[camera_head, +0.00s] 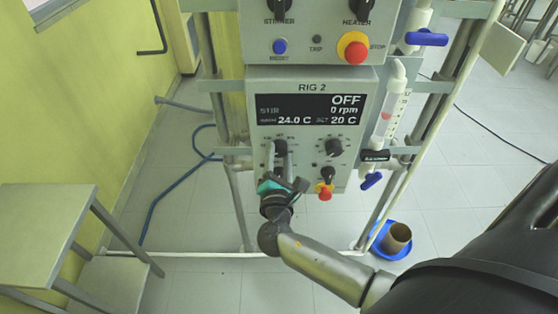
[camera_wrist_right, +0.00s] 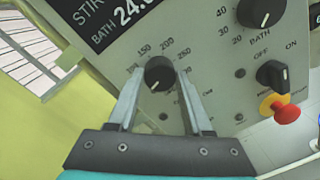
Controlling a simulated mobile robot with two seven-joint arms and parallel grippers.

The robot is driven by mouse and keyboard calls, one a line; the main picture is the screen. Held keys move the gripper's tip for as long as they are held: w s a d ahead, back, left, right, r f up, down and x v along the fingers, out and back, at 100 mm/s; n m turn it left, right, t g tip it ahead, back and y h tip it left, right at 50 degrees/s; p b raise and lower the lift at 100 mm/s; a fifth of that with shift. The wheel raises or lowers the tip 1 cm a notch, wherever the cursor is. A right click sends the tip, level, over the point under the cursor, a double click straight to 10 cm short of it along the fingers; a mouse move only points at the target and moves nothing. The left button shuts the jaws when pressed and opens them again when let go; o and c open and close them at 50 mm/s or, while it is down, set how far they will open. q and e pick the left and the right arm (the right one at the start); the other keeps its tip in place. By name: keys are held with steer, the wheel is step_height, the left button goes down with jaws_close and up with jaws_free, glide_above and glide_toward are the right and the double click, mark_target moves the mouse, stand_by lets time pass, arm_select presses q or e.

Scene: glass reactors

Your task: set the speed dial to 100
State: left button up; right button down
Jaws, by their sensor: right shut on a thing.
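The black speed dial (camera_wrist_right: 159,73) sits on the grey RIG 2 panel (camera_head: 340,108), with a scale printed around it; 150 and 200 read clearly at its top. Its white mark points to the lower left, below the numbers I can read. My right gripper (camera_wrist_right: 160,84) has one finger on each side of the dial and is shut on it. In the head view my right gripper (camera_head: 281,151) reaches the panel from below and hides much of the dial. The display (camera_head: 310,109) reads OFF, 0 rpm, 24.0 C and 20 C. My left gripper is not in view.
Right of the speed dial is the BATH dial (camera_wrist_right: 262,10). Below that are an OFF/ON switch (camera_wrist_right: 272,75) and a red emergency button (camera_wrist_right: 273,107). A glass tube with a blue-handled valve (camera_head: 371,181) hangs to the right. Frame poles flank the panel.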

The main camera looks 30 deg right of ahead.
steer(key=m+b, duration=0.4)
steer(key=m, duration=0.2)
steer(key=shift+f, duration=0.2)
steer(key=m+b, duration=0.4)
steer(key=m, duration=0.1)
steer(key=shift+r+y, duration=0.1)
steer(key=shift+y, duration=0.3)
steer(key=shift+m, duration=0.4)
steer(key=shift+c, duration=1.6)
jaws_free()
steer(key=shift+r, duration=0.1)
steer(key=b+v, duration=0.2)
steer(key=v, duration=1.3)
steer(key=shift+s, duration=0.2)
